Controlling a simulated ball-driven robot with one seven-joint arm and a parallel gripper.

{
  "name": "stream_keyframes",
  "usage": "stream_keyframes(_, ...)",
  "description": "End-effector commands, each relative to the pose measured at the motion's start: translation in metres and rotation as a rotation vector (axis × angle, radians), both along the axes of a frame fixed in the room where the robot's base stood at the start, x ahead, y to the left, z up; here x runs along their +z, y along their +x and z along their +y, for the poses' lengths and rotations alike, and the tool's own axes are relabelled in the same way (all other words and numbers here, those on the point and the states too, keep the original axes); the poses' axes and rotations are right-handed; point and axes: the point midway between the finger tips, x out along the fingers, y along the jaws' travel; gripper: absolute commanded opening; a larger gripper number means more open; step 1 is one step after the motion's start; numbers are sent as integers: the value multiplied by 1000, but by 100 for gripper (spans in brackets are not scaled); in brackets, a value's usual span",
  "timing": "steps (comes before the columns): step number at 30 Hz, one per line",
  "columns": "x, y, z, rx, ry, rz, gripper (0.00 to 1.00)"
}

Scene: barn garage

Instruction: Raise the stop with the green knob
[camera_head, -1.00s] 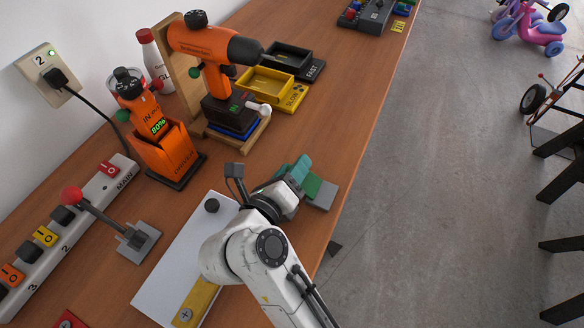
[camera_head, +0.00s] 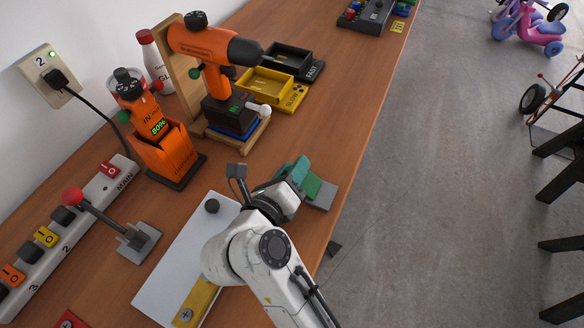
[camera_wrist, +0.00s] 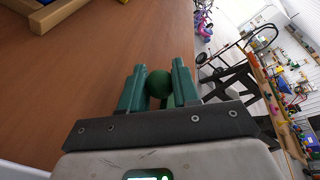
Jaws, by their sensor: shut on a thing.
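The green knob (camera_wrist: 158,84) is a round dark green ball in the wrist view, between the two green fingers of my gripper (camera_wrist: 157,88). My gripper is shut on it. A short green piece (camera_wrist: 169,102) shows just beside the knob, low between the fingers. In the head view my gripper (camera_head: 296,173) is at the right edge of the bench. The knob itself is hidden in the head view, and the stop's height is hard to tell.
A white board (camera_head: 176,255) with a black knob and yellow strip lies left of my arm. An orange drill on a wooden stand (camera_head: 215,62), an orange charger (camera_head: 168,155) and a red-knobbed lever (camera_head: 100,212) stand further left. The bench's right edge is close, with open floor beyond.

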Motion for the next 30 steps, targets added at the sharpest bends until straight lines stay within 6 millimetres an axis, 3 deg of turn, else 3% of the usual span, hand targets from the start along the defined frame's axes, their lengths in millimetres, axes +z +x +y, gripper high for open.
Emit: stream_keyframes(30, 28, -15, -41, -1, 780, -283, 0)
